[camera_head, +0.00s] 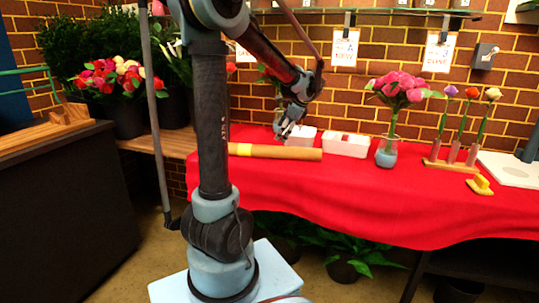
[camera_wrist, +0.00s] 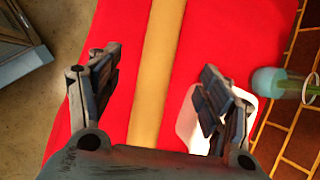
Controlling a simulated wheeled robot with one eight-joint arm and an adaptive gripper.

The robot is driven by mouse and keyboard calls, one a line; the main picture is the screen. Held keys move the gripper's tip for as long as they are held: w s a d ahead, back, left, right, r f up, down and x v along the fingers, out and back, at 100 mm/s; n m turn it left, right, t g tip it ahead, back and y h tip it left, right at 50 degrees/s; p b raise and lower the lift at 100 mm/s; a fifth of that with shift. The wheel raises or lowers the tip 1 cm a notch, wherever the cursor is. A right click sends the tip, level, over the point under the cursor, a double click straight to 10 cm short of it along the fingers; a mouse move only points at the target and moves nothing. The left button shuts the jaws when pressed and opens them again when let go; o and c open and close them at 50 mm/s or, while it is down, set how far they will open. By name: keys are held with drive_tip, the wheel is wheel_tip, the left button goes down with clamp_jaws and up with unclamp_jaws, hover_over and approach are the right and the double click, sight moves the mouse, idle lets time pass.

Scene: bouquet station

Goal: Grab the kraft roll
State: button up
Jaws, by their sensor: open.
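The kraft roll (camera_head: 285,152) is a long tan-brown tube lying on the red-covered table, with a yellow band near its left end in the head view. In the wrist view the kraft roll (camera_wrist: 156,75) runs up the picture between my open fingers. My gripper (camera_head: 288,128) is above the table at the back side of the roll in the head view. Its fingers are spread apart and empty in the wrist view (camera_wrist: 160,88). I cannot tell the exact height between the fingers and the roll.
White trays (camera_head: 346,145) stand just behind the roll, close to my right finger in the wrist view. A vase of pink flowers (camera_head: 387,152) stands to the right. Further right is a rack of single flowers (camera_head: 451,163) and a yellow item (camera_head: 480,185). The table front (camera_head: 350,180) is clear.

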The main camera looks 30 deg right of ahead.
sight(273, 147)
drive_tip(key=x, duration=0.7)
drive_tip(key=shift+d+x, duration=0.15)
drive_tip(key=shift+x, duration=1.15)
drive_tip(key=shift+d+x, duration=0.1)
drive_tip(key=shift+x, duration=1.25)
drive_tip(key=shift+c, duration=0.4)
drive_tip(key=c, duration=1.6)
